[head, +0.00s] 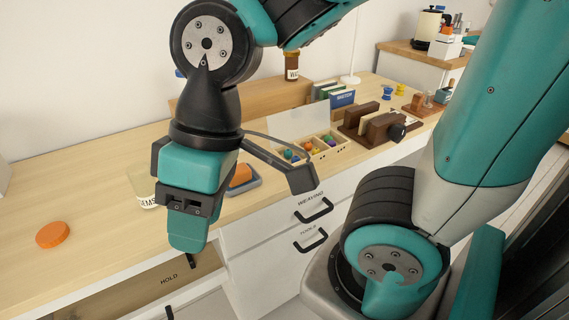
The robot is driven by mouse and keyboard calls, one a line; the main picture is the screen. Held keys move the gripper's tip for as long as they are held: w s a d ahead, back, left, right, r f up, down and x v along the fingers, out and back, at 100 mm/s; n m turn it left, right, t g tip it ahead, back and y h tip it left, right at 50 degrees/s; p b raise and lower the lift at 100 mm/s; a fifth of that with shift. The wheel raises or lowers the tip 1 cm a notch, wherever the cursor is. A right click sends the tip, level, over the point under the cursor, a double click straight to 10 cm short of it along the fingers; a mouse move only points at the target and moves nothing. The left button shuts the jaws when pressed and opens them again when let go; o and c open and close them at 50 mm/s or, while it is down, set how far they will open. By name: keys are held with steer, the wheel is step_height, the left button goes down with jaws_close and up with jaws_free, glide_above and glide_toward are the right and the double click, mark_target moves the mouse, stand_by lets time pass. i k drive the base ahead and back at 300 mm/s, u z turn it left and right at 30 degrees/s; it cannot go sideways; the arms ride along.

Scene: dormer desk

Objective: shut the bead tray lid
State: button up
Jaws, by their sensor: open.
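The bead tray (325,150) is a light wooden box with compartments holding several coloured beads. It sits on the desk right of centre in the head view. Its lid (300,121) is a pale, see-through panel standing raised at the back of the tray, so the tray is open. My gripper (190,222) is in front of the desk, left of and nearer than the tray, and points down. It is open, with nothing seen in it, and is apart from the tray and lid. Part of my gripper hides some of the desk and the tray's near left area.
An orange disc (52,235), a labelled jar (143,188) and an orange block (240,175) in a blue-grey dish are on the desk. A dark wooden rack (367,125) stands right of the tray. Books (340,98) are behind. A drawer marked HOLD (125,285) is below left.

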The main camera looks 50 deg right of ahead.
mark_target(294, 123)
steer(key=z, duration=0.4)
steer(key=k, duration=0.35)
steer(key=z, duration=0.75)
steer(key=i, duration=0.45)
steer(key=z, duration=1.15)
steer(key=k, duration=0.8)
steer(key=u, duration=1.9)
steer(key=i, duration=1)
steer(key=u, duration=0.05)
